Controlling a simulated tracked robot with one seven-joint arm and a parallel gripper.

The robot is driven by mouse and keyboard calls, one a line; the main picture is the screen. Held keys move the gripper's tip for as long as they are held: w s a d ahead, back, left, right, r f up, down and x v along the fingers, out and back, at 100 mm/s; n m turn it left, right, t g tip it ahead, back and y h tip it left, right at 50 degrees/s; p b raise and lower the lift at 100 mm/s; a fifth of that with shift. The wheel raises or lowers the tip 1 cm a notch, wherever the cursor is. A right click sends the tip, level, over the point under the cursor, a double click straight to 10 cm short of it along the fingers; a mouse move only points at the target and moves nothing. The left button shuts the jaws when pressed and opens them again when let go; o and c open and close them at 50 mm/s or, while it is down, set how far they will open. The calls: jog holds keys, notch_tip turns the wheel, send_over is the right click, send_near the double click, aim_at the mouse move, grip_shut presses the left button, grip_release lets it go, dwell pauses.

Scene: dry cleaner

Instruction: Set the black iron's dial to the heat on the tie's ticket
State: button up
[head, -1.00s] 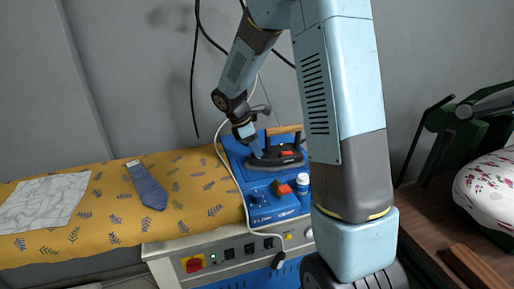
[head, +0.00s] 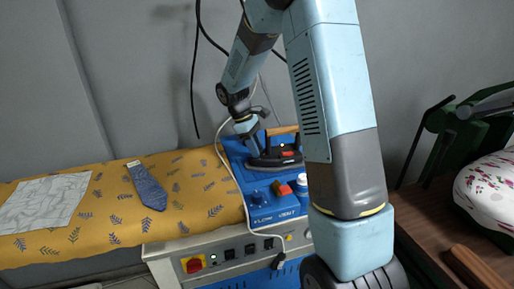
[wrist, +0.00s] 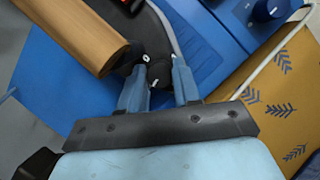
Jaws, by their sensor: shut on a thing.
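The black iron (head: 277,160), with a wooden handle (head: 282,130), sits on the blue station. In the wrist view the handle (wrist: 70,35) is at upper left, and the black dial (wrist: 159,75) is between the fingers of my gripper (wrist: 161,78). My gripper is shut on the dial; it also shows at the iron's left end in the head view (head: 256,147). Small white marks show on and beside the dial, but I cannot tell its setting. The blue tie (head: 149,188) lies on the yellow cloth with a small pale ticket (head: 134,164) at its upper end; its marking is too small to read.
The blue station (head: 236,173) carries a red block (head: 284,190), a white-capped bottle (head: 302,180) and knobs. A pale cable runs beside the iron. A whitish sheet (head: 45,201) lies at left on the yellow cloth (head: 110,215). A dark green press (head: 465,135) stands at right.

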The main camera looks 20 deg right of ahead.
dwell(0.3)
jog(key=o, duration=1)
jog(key=shift+r, duration=0.1)
jog(key=v, duration=1.3)
jog(key=shift+w+a+r, duration=0.1)
jog(key=shift+w+r, duration=0.05)
jog(key=shift+r, duration=0.1)
jog(key=s+d+r+m+t+y, duration=0.1)
jog(key=s+r+m+t, duration=0.15)
jog(key=s+r, duration=0.4)
jog(key=s+d+r+m+t+y, duration=0.1)
jog(key=s+d+r+m+t, duration=0.15)
jog(key=s, duration=0.75)
jog(key=s+m+t, duration=0.1)
jog(key=s, duration=0.4)
jog(key=s+m+t+y, duration=0.1)
jog(key=s+m, duration=0.1)
jog(key=s, duration=0.3)
jog(key=s+m+t, duration=0.1)
jog(key=s+m, duration=0.1)
jog(key=s, duration=0.3)
jog(key=shift+s+d+f+y, duration=0.15)
jog(key=shift+s+d+y, duration=0.15)
jog(key=shift+d, duration=0.05)
